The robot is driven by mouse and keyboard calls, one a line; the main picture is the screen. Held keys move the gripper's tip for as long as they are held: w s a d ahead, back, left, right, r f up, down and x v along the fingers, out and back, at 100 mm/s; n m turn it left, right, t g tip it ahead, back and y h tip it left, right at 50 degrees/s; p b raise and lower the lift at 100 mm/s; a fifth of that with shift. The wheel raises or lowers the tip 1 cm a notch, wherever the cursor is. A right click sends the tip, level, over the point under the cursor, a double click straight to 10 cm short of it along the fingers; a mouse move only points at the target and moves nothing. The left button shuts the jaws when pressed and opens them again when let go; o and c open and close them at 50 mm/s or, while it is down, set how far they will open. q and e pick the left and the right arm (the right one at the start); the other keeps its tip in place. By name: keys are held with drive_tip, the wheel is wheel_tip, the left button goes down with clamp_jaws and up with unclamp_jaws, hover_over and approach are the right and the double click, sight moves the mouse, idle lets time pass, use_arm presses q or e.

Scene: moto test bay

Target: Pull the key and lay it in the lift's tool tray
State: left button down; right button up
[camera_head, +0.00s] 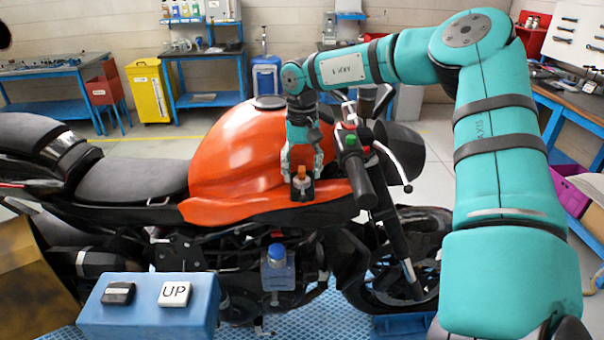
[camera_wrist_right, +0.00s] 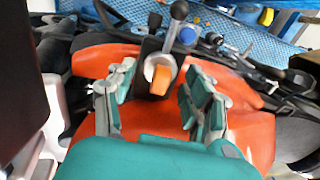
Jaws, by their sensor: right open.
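The key (camera_head: 301,173) has an orange head and stands in a dark ignition mount at the front of the orange motorcycle tank (camera_head: 240,150). It also shows in the right wrist view (camera_wrist_right: 161,80), in a round metal lock. My right gripper (camera_head: 302,164) is just above and around the key, pointing down. In the wrist view its two fingers (camera_wrist_right: 157,92) are open, one on each side of the key, with gaps visible. My left gripper is not in view. I cannot make out the lift's tool tray with certainty.
The handlebar (camera_head: 358,170) with red and green buttons is close right of my gripper. A blue control box (camera_head: 150,320) with an UP button stands in front. A blue knob (camera_head: 276,252) sits low by the engine. Benches line the back wall.

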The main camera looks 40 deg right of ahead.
sight(302, 168)
drive_tip(key=shift+b, duration=0.4)
idle(0.6)
clamp_jaws()
idle(0.4)
drive_tip(key=shift+r, duration=0.15)
drive_tip(key=shift+r+p, duration=1.85)
drive_tip(key=shift+r, duration=1.05)
